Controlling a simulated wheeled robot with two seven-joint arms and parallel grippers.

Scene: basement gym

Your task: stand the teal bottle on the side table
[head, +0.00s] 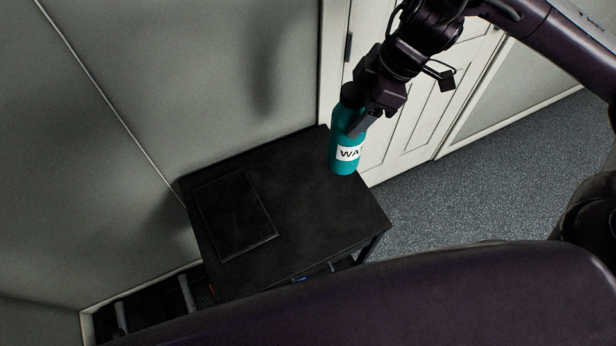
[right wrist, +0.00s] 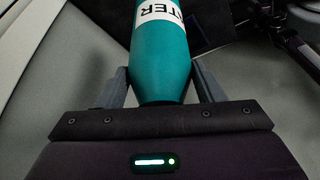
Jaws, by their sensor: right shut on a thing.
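The teal bottle (head: 343,165) has a dark cap and a white label with black letters. My right gripper (head: 356,122) is shut on its upper part and holds it close to upright. The bottle also shows in the right wrist view (right wrist: 161,62), between the two fingers (right wrist: 160,88). In the head view the bottle's base overlaps the far right part of the black side table (head: 310,205). I cannot tell whether the base touches the tabletop or hangs above it. My left gripper is not in view.
A flat black panel or tray (head: 235,213) lies on the left part of the tabletop. A grey wall (head: 190,90) stands behind the table, with a white door (head: 415,125) to the right. The tabletop's middle and front right are clear. Grey speckled floor (head: 470,175) is open at right.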

